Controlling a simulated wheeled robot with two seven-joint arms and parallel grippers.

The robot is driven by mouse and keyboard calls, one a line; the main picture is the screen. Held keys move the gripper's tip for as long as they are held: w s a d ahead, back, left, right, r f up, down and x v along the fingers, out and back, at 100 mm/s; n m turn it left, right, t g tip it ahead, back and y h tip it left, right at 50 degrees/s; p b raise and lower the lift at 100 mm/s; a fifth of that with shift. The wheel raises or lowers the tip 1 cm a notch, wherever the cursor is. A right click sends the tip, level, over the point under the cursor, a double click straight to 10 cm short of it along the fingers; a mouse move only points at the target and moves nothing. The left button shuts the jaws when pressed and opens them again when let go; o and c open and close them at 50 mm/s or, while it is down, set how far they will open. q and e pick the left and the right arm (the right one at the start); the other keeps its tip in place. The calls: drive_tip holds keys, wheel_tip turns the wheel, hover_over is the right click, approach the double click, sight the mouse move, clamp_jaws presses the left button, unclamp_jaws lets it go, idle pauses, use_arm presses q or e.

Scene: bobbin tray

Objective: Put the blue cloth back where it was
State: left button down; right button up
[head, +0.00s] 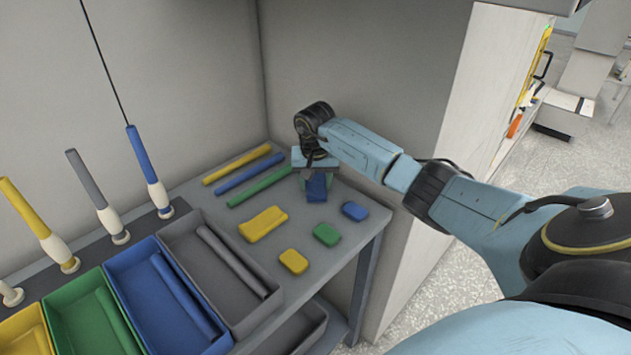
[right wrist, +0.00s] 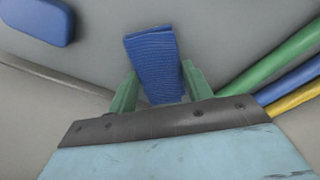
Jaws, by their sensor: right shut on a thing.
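The blue cloth (head: 317,188) is a small folded, ribbed piece at the far right part of the grey table. My right gripper (head: 316,182) points down over it and is shut on it. In the right wrist view the blue cloth (right wrist: 153,58) sits between the two green fingers (right wrist: 160,90) and sticks out past them. I cannot tell whether the cloth touches the table. A folded yellow cloth (head: 263,223) lies on the table to the left and nearer. My left gripper is not in view.
A blue block (head: 354,210), green block (head: 326,234) and yellow block (head: 293,261) lie near the right edge. Yellow, blue and green rods (head: 260,187) lie at the back. Colored trays (head: 275,303) and upright handles (head: 148,165) stand left. Walls (head: 350,70) close the back.

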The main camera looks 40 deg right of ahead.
sight(315, 183)
drive_tip(key=o, duration=0.5)
drive_tip(key=shift+f, duration=0.1)
drive_tip(key=o, duration=0.4)
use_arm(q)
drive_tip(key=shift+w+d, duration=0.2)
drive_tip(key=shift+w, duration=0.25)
use_arm(e)
drive_tip(key=shift+o, duration=0.2)
drive_tip(key=shift+r, duration=0.2)
drive_tip(key=r, duration=0.2)
drive_tip(key=r+p, duration=0.1)
drive_tip(key=r, duration=0.1)
drive_tip(key=shift+s+a+r, duration=0.2)
drive_tip(key=shift+r, duration=0.05)
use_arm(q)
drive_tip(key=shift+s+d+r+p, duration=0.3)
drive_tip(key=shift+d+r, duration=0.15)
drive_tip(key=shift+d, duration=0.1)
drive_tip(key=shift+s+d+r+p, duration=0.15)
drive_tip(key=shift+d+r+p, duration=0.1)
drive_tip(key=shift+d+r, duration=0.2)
use_arm(e)
wheel_tip(315, 183, up, 7)
drive_tip(key=shift+s+a+r, duration=0.2)
drive_tip(key=shift+s+a, duration=0.25)
